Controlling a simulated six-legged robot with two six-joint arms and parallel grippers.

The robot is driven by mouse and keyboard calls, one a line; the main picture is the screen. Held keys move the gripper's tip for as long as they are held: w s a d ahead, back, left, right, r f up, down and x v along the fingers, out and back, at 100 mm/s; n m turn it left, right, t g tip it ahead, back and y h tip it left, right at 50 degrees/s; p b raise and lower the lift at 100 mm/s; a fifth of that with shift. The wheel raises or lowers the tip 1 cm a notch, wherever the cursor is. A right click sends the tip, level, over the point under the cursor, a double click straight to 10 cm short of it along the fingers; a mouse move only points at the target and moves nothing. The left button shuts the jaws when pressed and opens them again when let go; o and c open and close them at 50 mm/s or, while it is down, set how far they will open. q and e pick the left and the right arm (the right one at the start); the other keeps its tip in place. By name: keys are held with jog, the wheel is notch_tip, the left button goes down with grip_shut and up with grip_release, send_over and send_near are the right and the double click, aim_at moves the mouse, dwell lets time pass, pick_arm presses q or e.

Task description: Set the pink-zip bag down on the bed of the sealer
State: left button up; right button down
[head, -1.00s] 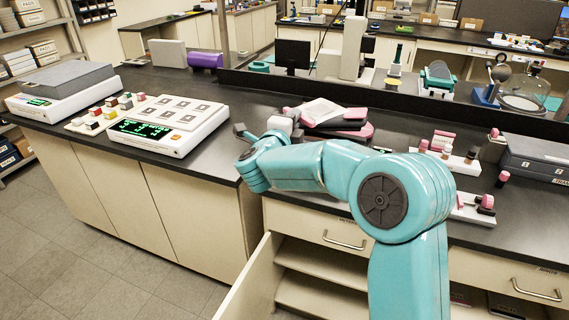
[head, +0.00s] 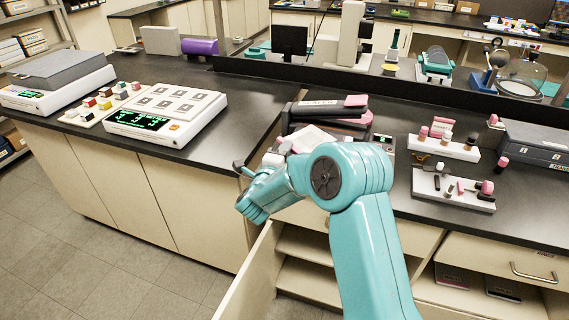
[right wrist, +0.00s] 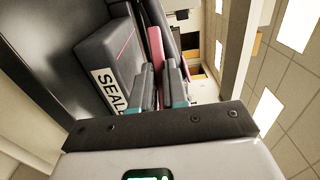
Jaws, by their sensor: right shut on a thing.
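The sealer (head: 325,106) stands on the dark bench, a dark machine with a lettered label and a pink end on its raised arm. It also shows at close range in the right wrist view (right wrist: 103,58), with part of its label. A pale flat bag (head: 311,138) is just in front of the sealer in the head view, held by my right gripper (right wrist: 163,75). The fingers are closed around it, with a pink strip (right wrist: 155,48) beyond them. My forearm partly hides the bag and the bed; contact between them cannot be told. My left gripper is out of view.
White racks with small pink and dark pieces (head: 443,148) stand right of the sealer. A scale (head: 165,112) with a green display is at left. A dark box (head: 540,150) is at far right. A low ledge runs behind the sealer. A cabinet door (head: 250,275) hangs open below.

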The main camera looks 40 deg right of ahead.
notch_tip(320, 180, down, 5)
jog(key=shift+w, duration=0.15)
jog(key=shift+f, duration=0.15)
jog(key=c, duration=1.1)
grip_release()
jog(key=shift+c, duration=0.2)
